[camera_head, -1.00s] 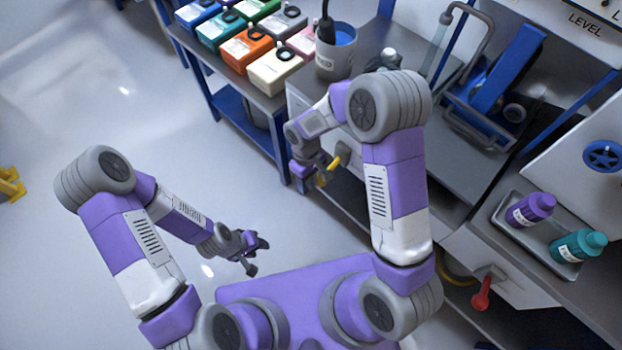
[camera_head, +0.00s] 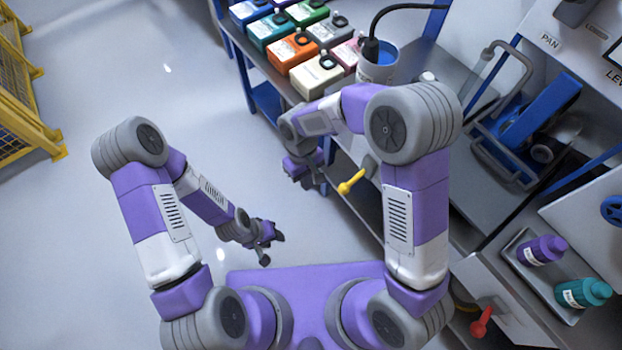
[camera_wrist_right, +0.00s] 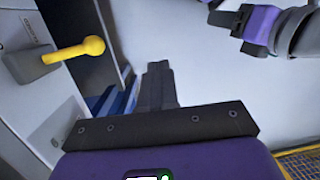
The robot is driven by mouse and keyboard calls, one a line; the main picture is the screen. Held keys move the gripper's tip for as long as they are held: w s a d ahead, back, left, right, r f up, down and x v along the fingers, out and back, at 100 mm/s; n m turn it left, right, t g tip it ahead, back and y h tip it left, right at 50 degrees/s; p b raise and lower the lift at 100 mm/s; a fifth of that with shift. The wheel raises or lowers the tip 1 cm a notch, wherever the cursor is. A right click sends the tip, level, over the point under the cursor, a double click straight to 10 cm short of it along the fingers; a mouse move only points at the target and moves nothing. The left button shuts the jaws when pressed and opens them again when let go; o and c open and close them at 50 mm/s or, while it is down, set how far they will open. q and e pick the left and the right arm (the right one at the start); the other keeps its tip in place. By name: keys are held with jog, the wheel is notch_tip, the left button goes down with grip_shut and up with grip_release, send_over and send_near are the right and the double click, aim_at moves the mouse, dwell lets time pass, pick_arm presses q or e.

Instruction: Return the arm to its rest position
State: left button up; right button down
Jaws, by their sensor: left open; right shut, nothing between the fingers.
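My right gripper (camera_head: 310,181) hangs beside the bench at centre, below its top, just left of a yellow handle (camera_head: 352,182) and apart from it. In the right wrist view its dark fingers (camera_wrist_right: 158,84) are together and empty, pointing over the pale floor, with the yellow handle (camera_wrist_right: 80,48) to their left. My left gripper (camera_head: 271,249) is lower, over open floor in front of my purple base, with its fingers apart and empty. Part of it also shows at the top of the right wrist view (camera_wrist_right: 230,16).
The bench carries several coloured jugs (camera_head: 293,50) and a blue-filled pot (camera_head: 378,65). A tray (camera_head: 541,278) with purple and teal bottles is at right, above a red handle (camera_head: 481,322). A yellow cage (camera_head: 28,95) stands far left. The floor at left is clear.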

dwell(0.5)
jog(key=s+d+f+m+t+y, duration=0.1)
jog(key=s+d+f+m, duration=0.3)
jog(key=f, duration=0.4)
jog(key=s+d+f+m+t+y+p, duration=0.1)
jog(key=s+d+f+m+t+y, duration=0.1)
jog(key=s+f, duration=0.5)
jog(key=d+m+y, duration=0.1)
jog(key=d+m, duration=0.1)
jog(key=m, duration=0.1)
jog(key=shift+f+y, duration=0.35)
jog(key=shift+y, duration=0.05)
jog(key=shift+d, duration=0.15)
